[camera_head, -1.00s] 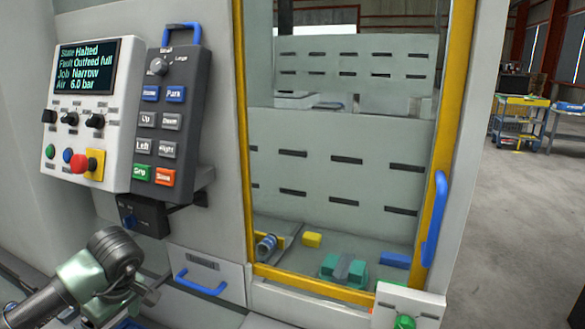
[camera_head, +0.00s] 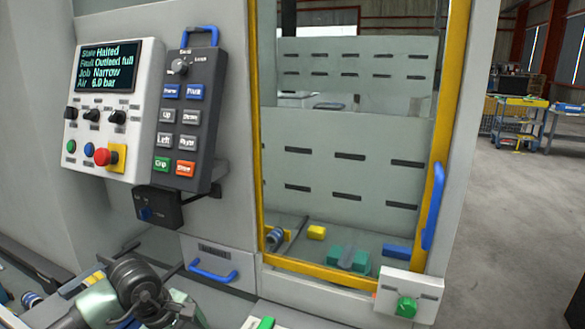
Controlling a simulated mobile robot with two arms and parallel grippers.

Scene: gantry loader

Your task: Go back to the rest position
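My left arm comes in from the lower left, and my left gripper (camera_head: 178,312) is low in the picture, in front of the machine below the drawer with the blue handle (camera_head: 213,273). Its fingers are small and partly hidden by the wrist, so I cannot tell whether they are open or shut. My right gripper is not in view. The control panel (camera_head: 105,110) reads State Halted, Fault Outfeed full, Job Narrow, Air 6.0 bar. The grey pendant (camera_head: 187,125) hangs beside it on its holder, apart from my gripper.
The yellow-framed door (camera_head: 257,150) with a blue handle (camera_head: 433,205) appears closed. Behind it lie a yellow block (camera_head: 317,232), a teal fixture (camera_head: 349,260) and a blue block (camera_head: 397,252). Open floor (camera_head: 505,220) lies to the right.

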